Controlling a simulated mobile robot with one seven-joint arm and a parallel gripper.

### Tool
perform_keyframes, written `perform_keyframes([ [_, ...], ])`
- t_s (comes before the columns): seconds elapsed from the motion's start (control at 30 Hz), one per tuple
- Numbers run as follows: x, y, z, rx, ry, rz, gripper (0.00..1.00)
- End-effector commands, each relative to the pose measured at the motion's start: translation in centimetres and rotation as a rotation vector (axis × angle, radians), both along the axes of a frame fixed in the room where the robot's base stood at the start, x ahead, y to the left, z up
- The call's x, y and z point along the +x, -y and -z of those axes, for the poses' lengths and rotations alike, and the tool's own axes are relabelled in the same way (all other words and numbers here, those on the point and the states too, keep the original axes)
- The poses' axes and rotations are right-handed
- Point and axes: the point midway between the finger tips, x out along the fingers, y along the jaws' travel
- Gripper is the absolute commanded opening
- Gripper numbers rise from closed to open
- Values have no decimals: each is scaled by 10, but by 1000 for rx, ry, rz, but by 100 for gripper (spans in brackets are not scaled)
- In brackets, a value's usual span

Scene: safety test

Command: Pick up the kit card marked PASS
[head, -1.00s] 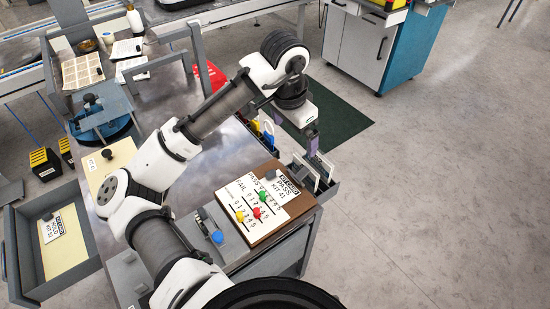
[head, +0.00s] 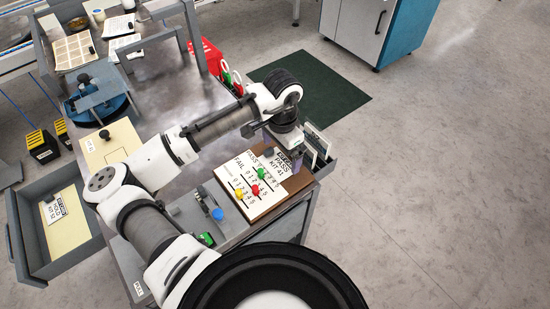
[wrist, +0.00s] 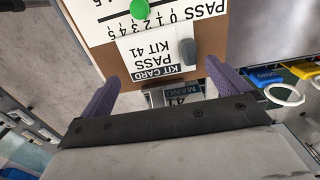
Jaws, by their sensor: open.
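The kit card marked PASS, KIT 41 (head: 283,168), lies on the brown board at the worktop's right end. It is white with a black header and a grey knob. In the wrist view the card (wrist: 145,52) is upside down, its grey knob (wrist: 187,52) near one edge. My gripper (head: 282,152) is above the card's far edge, pointing down. In the wrist view my gripper (wrist: 162,75) shows two purple fingers spread apart, the card between and beyond their tips. Nothing is held. The gripper hides part of the card in the head view.
A white PASS/FAIL panel (head: 240,182) with green, yellow and red knobs adjoins the card. Another card, HOLD KIT 52 (head: 66,224), lies in an open drawer (head: 85,255) at left. Upright panels (head: 318,143) stand in a tray beside the board. Yellow and blue tags hang nearby (wrist: 300,70).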

Motion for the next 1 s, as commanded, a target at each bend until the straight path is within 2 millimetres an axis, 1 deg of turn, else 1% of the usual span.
perform_keyframes([
  [0.1,0,0,15,0,-1,-1,100],
  [0.2,0,0,22,1,1,-1,100],
  [0.43,0,0,24,0,1,0,100],
  [0.67,0,0,24,0,1,0,70],
  [0.7,0,0,24,0,1,0,68],
  [1.0,0,0,20,-1,2,0,68],
])
